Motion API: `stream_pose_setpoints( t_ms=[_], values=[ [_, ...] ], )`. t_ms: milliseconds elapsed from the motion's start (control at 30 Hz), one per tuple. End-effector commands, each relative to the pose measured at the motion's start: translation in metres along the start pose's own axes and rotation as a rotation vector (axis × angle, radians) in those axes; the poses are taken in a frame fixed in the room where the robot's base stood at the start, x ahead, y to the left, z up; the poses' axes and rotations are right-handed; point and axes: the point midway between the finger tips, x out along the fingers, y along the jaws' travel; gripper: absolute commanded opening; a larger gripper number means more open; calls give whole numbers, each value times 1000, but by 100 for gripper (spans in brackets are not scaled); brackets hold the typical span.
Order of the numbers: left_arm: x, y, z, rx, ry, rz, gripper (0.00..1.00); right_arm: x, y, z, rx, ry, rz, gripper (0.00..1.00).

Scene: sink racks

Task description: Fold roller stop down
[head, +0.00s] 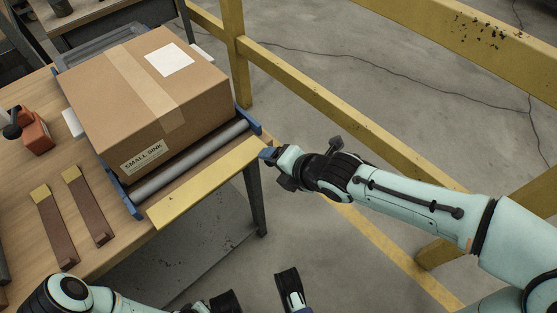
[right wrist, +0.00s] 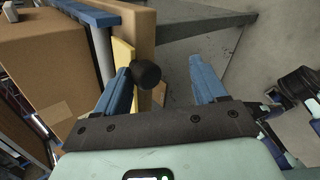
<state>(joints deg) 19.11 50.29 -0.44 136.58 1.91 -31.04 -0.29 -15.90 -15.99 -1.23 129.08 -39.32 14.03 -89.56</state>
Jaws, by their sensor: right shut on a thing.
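The roller stop (head: 210,182) is a yellow plate along the front of the grey roller (head: 190,160). It also shows edge-on in the right wrist view (right wrist: 124,55), with a round black knob (right wrist: 146,74) beside it. My right gripper (head: 268,156) is at the plate's right end. The exact contact is partly hidden. My left gripper (head: 257,291) is open and empty at the bottom edge, away from the stop.
A cardboard box (head: 150,85) marked SMALL SINK sits behind the roller on the wooden table (head: 35,90). Two brown strips with yellow ends (head: 55,228) and an orange tool (head: 33,130) lie at left. A yellow railing (head: 330,100) runs behind my right arm.

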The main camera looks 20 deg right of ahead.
Motion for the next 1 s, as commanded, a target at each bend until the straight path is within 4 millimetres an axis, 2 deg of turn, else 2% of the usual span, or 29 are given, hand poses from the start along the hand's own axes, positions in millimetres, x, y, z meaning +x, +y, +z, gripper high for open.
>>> stream_pose_setpoints(
  t_ms=[33,233,333,467,600,800,1000],
  values=[
    [0,0,0,0,0,0,0,2,-7,-1,4,3,-22,58],
    [-1,1,0,1,2,1,0,-1,-6,-1,3,3,-19,58],
    [-6,5,-5,5,17,8,0,-8,-4,-1,2,2,-16,58],
    [-20,17,-20,17,67,29,0,-28,-2,0,2,1,-12,58],
    [-41,34,-31,33,111,59,0,-62,2,0,2,1,-3,58],
    [-58,38,0,41,22,60,0,-104,3,0,0,0,0,58],
    [-67,40,16,46,-25,61,0,-128,2,0,-1,1,0,58]
  ],
)
